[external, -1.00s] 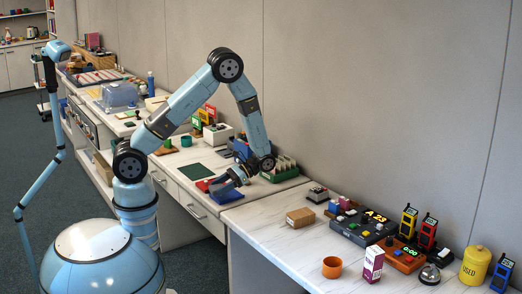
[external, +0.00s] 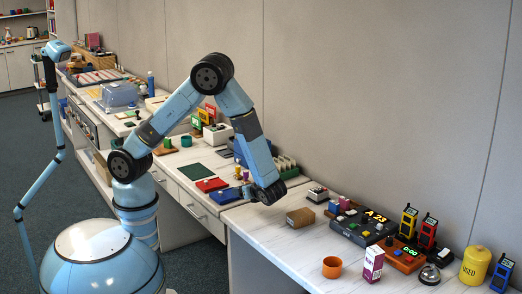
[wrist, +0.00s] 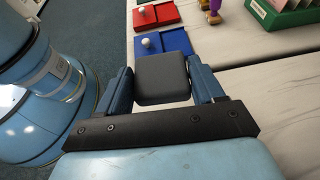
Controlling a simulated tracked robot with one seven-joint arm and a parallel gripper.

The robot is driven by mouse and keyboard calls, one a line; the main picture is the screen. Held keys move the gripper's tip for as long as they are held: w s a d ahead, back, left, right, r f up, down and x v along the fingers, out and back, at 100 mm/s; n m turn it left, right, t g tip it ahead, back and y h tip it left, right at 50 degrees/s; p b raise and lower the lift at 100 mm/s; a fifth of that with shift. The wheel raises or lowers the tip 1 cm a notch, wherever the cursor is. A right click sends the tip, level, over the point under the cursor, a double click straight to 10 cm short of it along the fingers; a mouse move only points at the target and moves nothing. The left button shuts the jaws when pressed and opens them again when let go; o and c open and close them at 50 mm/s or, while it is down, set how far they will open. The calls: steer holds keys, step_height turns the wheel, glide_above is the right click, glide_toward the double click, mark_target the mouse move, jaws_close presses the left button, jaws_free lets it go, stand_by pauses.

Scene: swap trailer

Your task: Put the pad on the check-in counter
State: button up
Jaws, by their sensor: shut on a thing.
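The pad (wrist: 162,78) is a dark, rounded square block between the two blue fingers of my gripper (wrist: 161,88) in the wrist view. My gripper is shut on it. In the external view my gripper (external: 268,194) hangs low by the seam between two white-topped counters, and I cannot make out the pad there. The nearer counter (external: 300,245) has a bare stretch of top along its front. No sign that I can read tells which one is the check-in counter.
A blue box with a white knob (wrist: 165,43) and a red one (wrist: 156,16) lie beyond the pad. A brown carton (external: 300,218), an orange cup (external: 332,266) and a dark console (external: 362,228) stand on the nearer counter. A green tray (external: 285,168) is behind my gripper.

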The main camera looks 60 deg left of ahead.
steer(key=s+d+r+m+t+h, duration=0.2)
steer(key=d+m+t+h, duration=0.3)
steer(key=d, duration=0.6)
steer(key=s+d+r+m+t+h, duration=0.25)
steer(key=d+m+t, duration=0.5)
steer(key=d, duration=0.45)
steer(key=h, duration=0.1)
glide_above(311, 247)
steer(key=shift+g, duration=0.45)
steer(key=f, duration=0.8)
steer(key=shift+s+a+f, duration=0.2)
steer(key=shift+s+a, duration=0.05)
steer(key=shift+a, duration=0.15)
steer(key=shift+w+d+f, duration=0.25)
steer(key=shift+w+f, duration=0.05)
steer(key=shift+f, duration=1.75)
steer(key=o, duration=1)
steer(key=shift+f, duration=0.1)
